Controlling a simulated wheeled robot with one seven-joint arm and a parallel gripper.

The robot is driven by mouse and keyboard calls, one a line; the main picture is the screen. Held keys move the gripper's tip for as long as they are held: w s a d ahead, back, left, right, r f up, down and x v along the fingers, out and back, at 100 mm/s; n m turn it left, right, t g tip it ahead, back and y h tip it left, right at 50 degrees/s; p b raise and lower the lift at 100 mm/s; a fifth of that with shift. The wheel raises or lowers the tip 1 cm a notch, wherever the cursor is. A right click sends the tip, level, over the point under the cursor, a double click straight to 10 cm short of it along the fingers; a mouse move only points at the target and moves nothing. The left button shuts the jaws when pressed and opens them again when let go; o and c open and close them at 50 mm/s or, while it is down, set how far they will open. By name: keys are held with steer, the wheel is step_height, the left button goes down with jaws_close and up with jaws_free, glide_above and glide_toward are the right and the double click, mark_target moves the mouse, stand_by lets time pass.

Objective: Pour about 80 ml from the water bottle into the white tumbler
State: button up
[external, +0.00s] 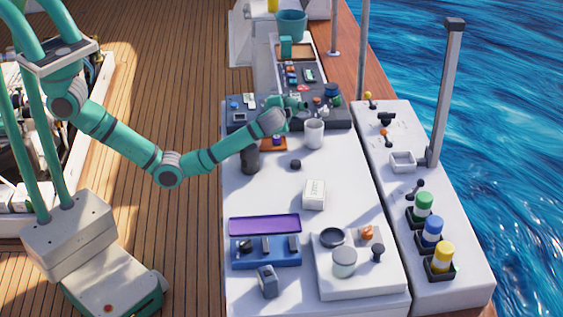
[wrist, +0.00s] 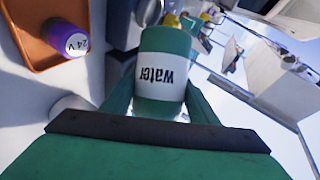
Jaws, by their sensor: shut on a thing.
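The water bottle (wrist: 163,72) is teal with a white "water" label that reads upside down in the wrist view. My gripper (wrist: 160,104) is shut on it, one finger along each side. In the external view my gripper (external: 290,105) is over the far part of the white bench. The bottle is hard to tell from my teal gripper there, and its exact tilt is unclear. The white tumbler (external: 314,136) stands upright on the bench, just below and right of my gripper in the picture. Its inside and any water level cannot be made out.
An orange tray (external: 265,149) with a purple "24 V" item (wrist: 74,42) lies left of the tumbler. A dark canister (external: 250,160) and a small black knob (external: 295,165) stand nearby. A dark panel (external: 240,126) with small parts lies behind. The bench middle is mostly clear around a white box (external: 314,194).

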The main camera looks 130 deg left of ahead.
stand_by(0.5)
steer(key=w+n+t, duration=0.1)
steer(key=r+n+t, duration=0.1)
steer(key=n, duration=0.1)
steer(key=shift+w+a+t, duration=0.15)
steer(key=shift+w+t, duration=0.25)
steer(key=shift+n+t, duration=0.4)
steer(key=shift+n, duration=0.2)
steer(key=shift+s+n+t+y+b, duration=0.1)
steer(key=shift+n+t+y+b, duration=0.2)
steer(key=shift+n+t, duration=0.45)
steer(key=n+t, duration=0.2)
steer(key=shift+f+n+y, duration=0.2)
steer(key=shift+n+y, duration=0.1)
steer(key=shift+n, duration=0.05)
stand_by(1.2)
